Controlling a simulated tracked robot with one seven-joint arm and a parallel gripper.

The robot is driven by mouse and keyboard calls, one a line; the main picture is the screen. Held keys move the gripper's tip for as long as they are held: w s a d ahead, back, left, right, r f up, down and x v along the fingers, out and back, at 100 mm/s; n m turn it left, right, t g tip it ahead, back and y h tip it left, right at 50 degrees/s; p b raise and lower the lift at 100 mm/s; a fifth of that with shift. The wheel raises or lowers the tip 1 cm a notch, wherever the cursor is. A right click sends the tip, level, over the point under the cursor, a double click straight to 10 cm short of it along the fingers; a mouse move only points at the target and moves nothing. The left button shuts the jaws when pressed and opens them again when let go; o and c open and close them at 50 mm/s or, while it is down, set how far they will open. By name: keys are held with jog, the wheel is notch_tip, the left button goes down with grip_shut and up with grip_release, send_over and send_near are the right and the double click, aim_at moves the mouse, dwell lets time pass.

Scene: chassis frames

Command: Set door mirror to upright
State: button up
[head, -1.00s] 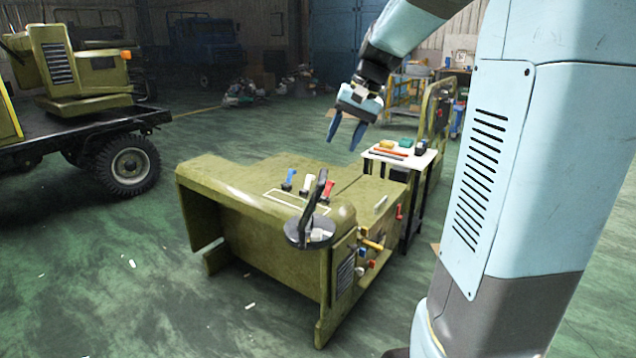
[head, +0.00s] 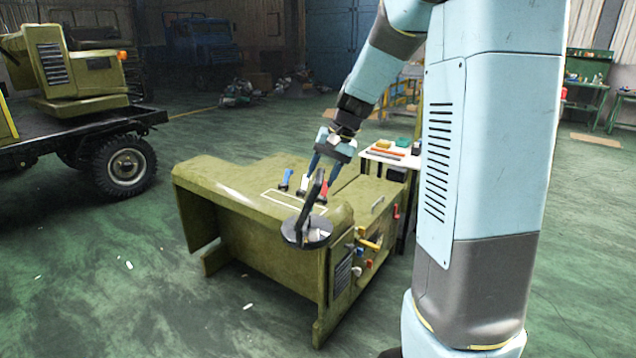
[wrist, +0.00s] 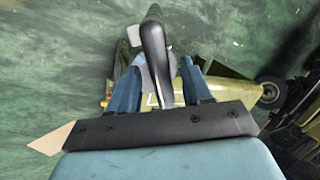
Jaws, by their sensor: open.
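The door mirror (head: 313,194) is a dark, narrow, rounded piece rising from a round dark disc (head: 305,232) at the near corner of the olive vehicle body. It leans slightly to the right in the head view. My gripper (head: 322,174) points down just behind and above the mirror, its blue fingers apart. In the wrist view the dark mirror (wrist: 154,50) lies between the two open fingers (wrist: 158,75), with visible room on both sides. I cannot tell whether either finger touches it.
Blue (head: 285,178), white and red levers stand on the olive top (head: 235,180) close to my fingers. Colored knobs (head: 369,244) stick out of the side panel. A small white table (head: 388,158) with parts stands behind.

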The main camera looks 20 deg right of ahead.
jog(key=shift+x, duration=1.5)
jog(key=shift+c, duration=0.5)
grip_shut()
